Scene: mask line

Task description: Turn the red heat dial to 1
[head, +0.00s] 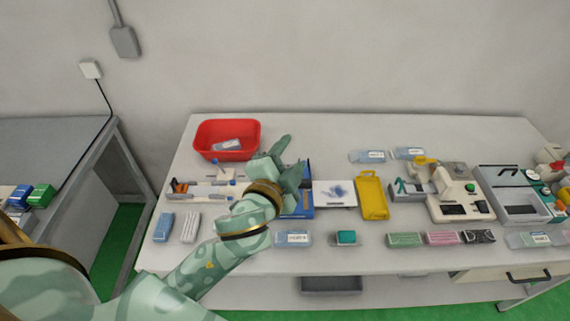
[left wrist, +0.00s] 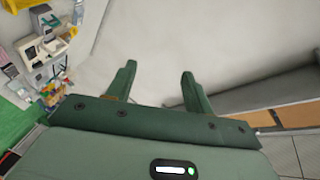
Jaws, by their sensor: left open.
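No number marks are readable. My left gripper (head: 291,156) is open over the table's left-middle, well left of the machine and apart from it. In the left wrist view its two fingers (left wrist: 158,76) are spread with nothing between them. My right gripper is not in view.
A red bin (head: 211,140) stands at the back left. A yellow tray (head: 371,195), a blue item partly behind my gripper, and several small packets lie along the table (head: 330,258). A grey lidded box (head: 519,210) stands right of the machine. The wall rises behind.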

